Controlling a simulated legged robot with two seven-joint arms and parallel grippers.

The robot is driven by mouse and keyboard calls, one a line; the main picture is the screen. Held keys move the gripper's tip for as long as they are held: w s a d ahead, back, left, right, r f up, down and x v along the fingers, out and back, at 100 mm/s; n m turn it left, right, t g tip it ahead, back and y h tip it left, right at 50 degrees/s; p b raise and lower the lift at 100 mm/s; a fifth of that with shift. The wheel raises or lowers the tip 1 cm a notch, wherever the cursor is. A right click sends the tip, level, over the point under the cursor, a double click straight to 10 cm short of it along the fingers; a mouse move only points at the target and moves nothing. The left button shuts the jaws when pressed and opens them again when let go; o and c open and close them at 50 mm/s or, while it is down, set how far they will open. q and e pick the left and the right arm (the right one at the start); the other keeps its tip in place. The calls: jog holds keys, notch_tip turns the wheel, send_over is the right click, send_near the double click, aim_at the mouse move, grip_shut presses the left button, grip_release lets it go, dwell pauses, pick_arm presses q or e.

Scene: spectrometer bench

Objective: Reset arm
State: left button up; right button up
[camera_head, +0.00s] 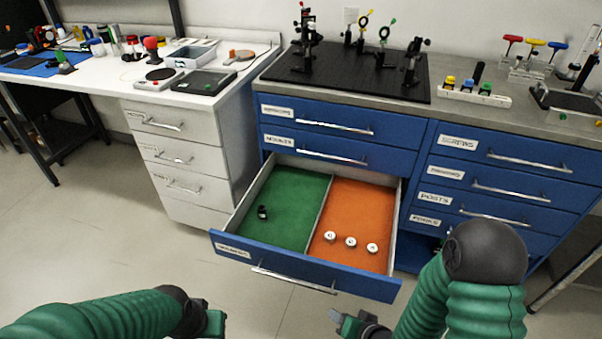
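My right arm comes in at the bottom right with a green ribbed sleeve. My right gripper (350,322) is low in front of the open drawer, apart from its handle, and partly cut off by the bottom edge. Its fingers are too small and cropped to tell their opening. My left arm comes in at the bottom left. My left gripper (214,322) is at the bottom, in front of the drawer's left side, and its fingers are not clear. Nothing shows held in either gripper.
A blue drawer (330,284) stands pulled out, with a green and an orange compartment. A small black part (262,212) lies on green; three small round pieces (350,241) lie on orange. A black optical breadboard (350,75) sits on the bench. Floor at left is clear.

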jog(key=s+d+r+n+g+h, duration=0.2)
jog(key=s+d+r+g, duration=0.15)
jog(key=r, duration=0.25)
jog(key=s+d+r+n+g+h, duration=0.1)
jog(key=s+d+r+g+h, duration=0.1)
jog(key=s+d+r, duration=0.4)
notch_tip(320, 180, up, 22)
jog(key=w+a+p, duration=0.1)
jog(key=p, duration=2)
jog(key=shift+w+p, duration=0.3)
jog(key=shift+p, duration=0.05)
